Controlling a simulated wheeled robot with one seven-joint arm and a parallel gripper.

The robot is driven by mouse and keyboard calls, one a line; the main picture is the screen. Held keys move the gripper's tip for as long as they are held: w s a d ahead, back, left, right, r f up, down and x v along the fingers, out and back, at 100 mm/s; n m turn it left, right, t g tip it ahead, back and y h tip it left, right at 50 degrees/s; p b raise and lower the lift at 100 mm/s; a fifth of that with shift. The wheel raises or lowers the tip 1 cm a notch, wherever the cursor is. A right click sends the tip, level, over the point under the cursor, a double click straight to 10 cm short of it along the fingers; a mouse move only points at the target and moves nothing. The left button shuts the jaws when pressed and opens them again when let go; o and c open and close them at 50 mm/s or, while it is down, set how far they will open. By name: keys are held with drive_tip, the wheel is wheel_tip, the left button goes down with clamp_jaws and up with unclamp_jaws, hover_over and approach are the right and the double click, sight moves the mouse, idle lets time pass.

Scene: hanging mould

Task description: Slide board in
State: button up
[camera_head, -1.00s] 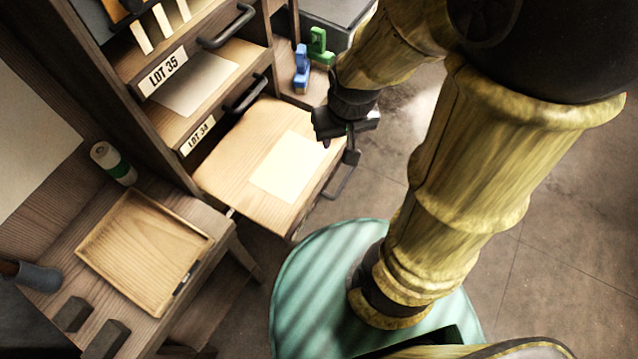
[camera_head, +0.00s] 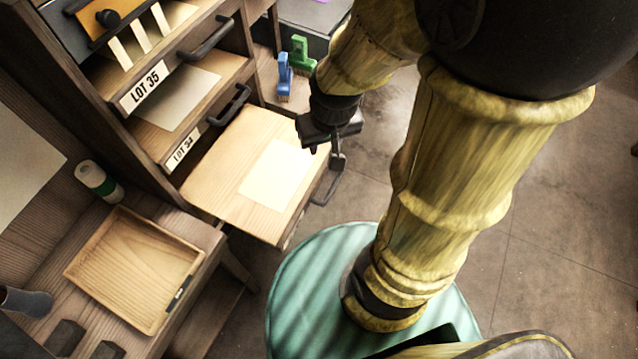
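A pale wooden pull-out board (camera_head: 225,185) sticks far out of the lowest visible slot of the wooden cabinet, below the LOT 34 label. A cream sheet (camera_head: 276,174) lies flat on it. A dark bar handle (camera_head: 330,182) is on its front edge. My gripper (camera_head: 322,145) is at the upper end of that handle, pointing down. Its fingers are small and partly hidden by its own body, so I cannot tell whether they are open or shut, or whether they touch the handle.
Above are the LOT 35 board (camera_head: 178,98) and another board with pale strips (camera_head: 137,38). A wooden tray (camera_head: 135,270) and a green-white cylinder (camera_head: 98,181) sit on the bench at left. Blue (camera_head: 284,76) and green (camera_head: 299,56) brushes stand behind my gripper.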

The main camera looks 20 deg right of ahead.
drive_tip(key=shift+w+d+f+m, duration=0.1)
drive_tip(key=shift+d+f+m, duration=0.1)
drive_tip(key=shift+f+m, duration=0.1)
drive_tip(key=c, duration=0.4)
drive_tip(key=d+f+m, duration=0.1)
drive_tip(key=f+m, duration=0.1)
drive_tip(key=w+d+f+m+g+y+b, duration=0.1)
drive_tip(key=d+f+m, duration=0.1)
drive_tip(key=w+d+f+m+g+y, duration=0.1)
drive_tip(key=f+m, duration=0.1)
drive_tip(key=shift+d, duration=0.35)
clamp_jaws()
drive_tip(key=w+d+f+m+t+y+b, duration=0.1)
drive_tip(key=w+d+f+m+t+y, duration=0.1)
drive_tip(key=d+f+m, duration=0.6)
drive_tip(key=w+d+f+m+t+y+b, duration=0.2)
drive_tip(key=d+f+m, duration=0.5)
drive_tip(key=d+m, duration=0.4)
drive_tip(key=w+m+t+y, duration=0.1)
drive_tip(key=t+y, duration=0.1)
drive_tip(key=t, duration=0.1)
drive_tip(key=shift+f+t, duration=0.35)
drive_tip(key=shift+t, duration=0.05)
drive_tip(key=shift+w+d, duration=0.1)
